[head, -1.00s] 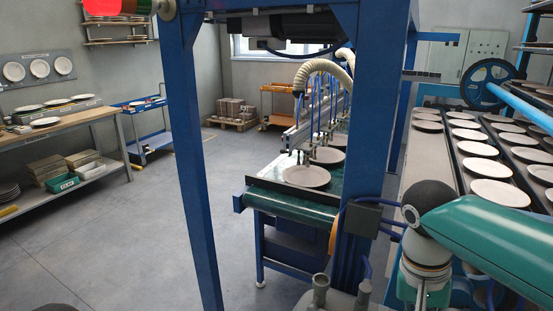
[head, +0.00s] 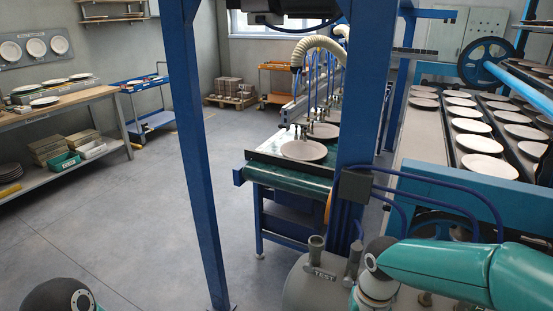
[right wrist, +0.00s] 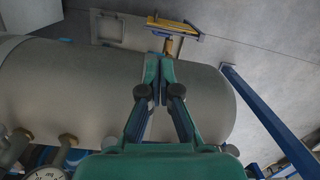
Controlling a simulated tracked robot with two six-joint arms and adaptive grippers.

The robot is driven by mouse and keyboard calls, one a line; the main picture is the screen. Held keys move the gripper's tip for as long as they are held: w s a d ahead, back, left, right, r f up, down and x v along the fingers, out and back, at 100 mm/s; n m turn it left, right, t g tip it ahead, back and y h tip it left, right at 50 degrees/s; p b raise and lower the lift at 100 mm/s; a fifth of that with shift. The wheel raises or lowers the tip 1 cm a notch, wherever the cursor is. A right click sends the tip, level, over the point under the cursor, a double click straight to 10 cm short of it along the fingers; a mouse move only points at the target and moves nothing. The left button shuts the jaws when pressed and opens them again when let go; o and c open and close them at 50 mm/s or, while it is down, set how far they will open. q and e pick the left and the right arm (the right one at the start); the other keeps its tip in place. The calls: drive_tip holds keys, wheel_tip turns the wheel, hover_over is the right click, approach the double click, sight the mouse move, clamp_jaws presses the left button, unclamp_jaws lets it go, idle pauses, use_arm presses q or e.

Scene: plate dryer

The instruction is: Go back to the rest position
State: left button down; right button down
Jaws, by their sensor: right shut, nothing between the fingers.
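My right gripper (right wrist: 165,68) shows in the right wrist view with its fingertips together and nothing between them. It is in front of a large grey cylindrical tank (right wrist: 80,90); I cannot tell the gap between them. In the head view my green right arm comes in at the lower right, and its gripper is out of sight. A dark rounded joint of my left arm shows at the lower left edge of the head view. The left gripper is not in view.
A grey tank (head: 305,292) stands low in front, beside blue frame posts (head: 200,170). Behind is a green conveyor (head: 290,180) with plates (head: 303,150). Plate rows (head: 471,125) lie at right. A workbench (head: 70,105) stands at left; the floor (head: 120,220) between is open.

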drive_tip(key=s+a+f+y, duration=0.1)
drive_tip(key=s+f, duration=0.3)
drive_tip(key=f, duration=0.4)
drive_tip(key=s+a+f+t+y, duration=0.1)
drive_tip(key=s+f, duration=0.3)
drive_tip(key=f, duration=0.4)
drive_tip(key=s+a+f+y, duration=0.1)
drive_tip(key=s+a+f, duration=0.1)
drive_tip(key=s+f, duration=0.3)
wheel_tip(320, 180, down, 4)
drive_tip(key=shift+a+r+n, duration=0.2)
drive_tip(key=shift+r+n, duration=0.05)
drive_tip(key=shift+n, duration=0.05)
drive_tip(key=shift+s, duration=0.1)
